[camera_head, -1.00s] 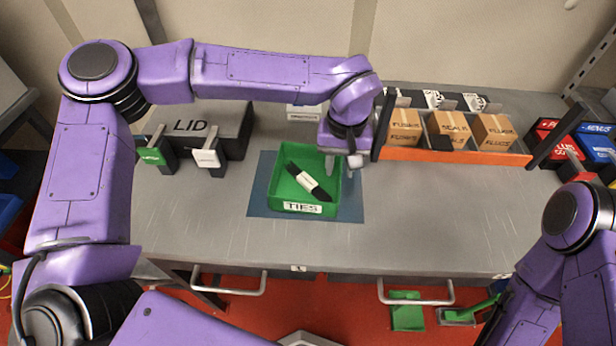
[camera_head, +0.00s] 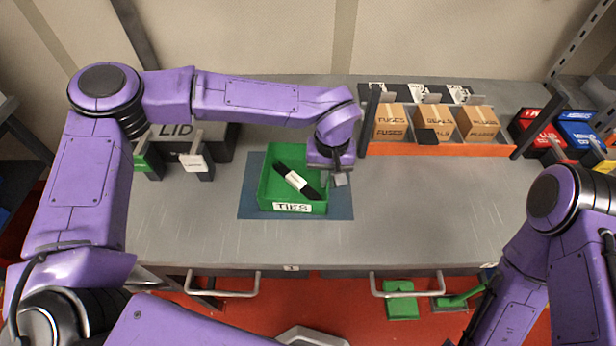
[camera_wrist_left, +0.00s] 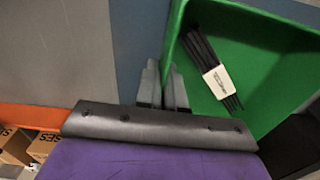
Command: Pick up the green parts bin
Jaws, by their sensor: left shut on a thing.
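The green parts bin (camera_head: 291,208) with a TIES label sits on the blue mat (camera_head: 342,205) on the grey bench. A bundle of black ties with a white band (camera_head: 296,181) lies inside it. My left gripper (camera_head: 331,182) is at the bin's right wall. In the left wrist view my left gripper (camera_wrist_left: 163,88) is shut with its fingers on either side of the wall of the green bin (camera_wrist_left: 262,52). The exact contact at the fingertips is partly hidden. My right gripper is out of view; only part of that arm shows at the right.
An orange-fronted rack (camera_head: 440,149) with several cardboard boxes stands right of the left gripper. A dark LID box (camera_head: 215,140) is at the left. Red bins (camera_head: 535,130) and blue bins (camera_head: 580,130) are far right. The bench front is clear.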

